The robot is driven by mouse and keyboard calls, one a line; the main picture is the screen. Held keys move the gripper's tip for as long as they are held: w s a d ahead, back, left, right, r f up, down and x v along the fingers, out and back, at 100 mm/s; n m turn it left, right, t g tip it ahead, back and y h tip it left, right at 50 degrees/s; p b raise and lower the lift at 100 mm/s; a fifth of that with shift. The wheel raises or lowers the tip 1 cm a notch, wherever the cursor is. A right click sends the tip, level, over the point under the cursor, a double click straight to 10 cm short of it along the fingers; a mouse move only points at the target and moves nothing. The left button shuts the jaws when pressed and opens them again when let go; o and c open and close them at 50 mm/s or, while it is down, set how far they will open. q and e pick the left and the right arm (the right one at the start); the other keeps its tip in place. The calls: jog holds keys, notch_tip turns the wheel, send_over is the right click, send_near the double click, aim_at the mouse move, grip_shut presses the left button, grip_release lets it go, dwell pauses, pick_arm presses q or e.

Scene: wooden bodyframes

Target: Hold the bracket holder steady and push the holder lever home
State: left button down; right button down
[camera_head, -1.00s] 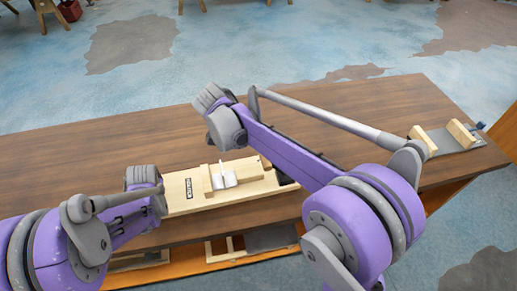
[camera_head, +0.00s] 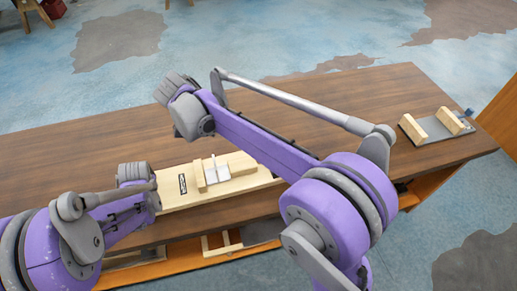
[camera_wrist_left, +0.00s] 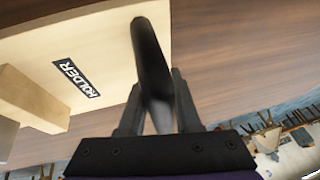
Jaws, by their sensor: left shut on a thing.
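The bracket holder is a pale wooden board (camera_head: 240,187) with a black HOLDER label, lying on the brown table in the head view. It also shows in the left wrist view (camera_wrist_left: 108,48). Wooden blocks and a small silvery-white piece with a thin upright part, apparently the holder lever (camera_head: 216,171), sit on the board. My left gripper (camera_wrist_left: 157,88) is at the board's left edge, shut on a dark upright handle-like part (camera_wrist_left: 148,48). The head view hides its fingertips.
A grey plate (camera_head: 432,131) with two wooden blocks lies at the table's right end. The brown table (camera_head: 75,165) is clear at the left and behind the board. A lower shelf with wooden frames (camera_head: 222,245) shows below the front edge.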

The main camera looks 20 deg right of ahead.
pick_arm(q)
jog(key=c, duration=1)
grip_release()
jog(key=shift+s+d+f, duration=0.1)
jog(key=shift+d+f, duration=0.05)
jog(key=shift+f, duration=0.05)
jog(key=o, duration=0.5)
jog(key=shift+r, duration=0.1)
jog(key=shift+r, duration=0.1)
jog(key=shift+r, duration=0.25)
jog(key=v, duration=1.1)
jog(key=shift+s+d+r, duration=0.1)
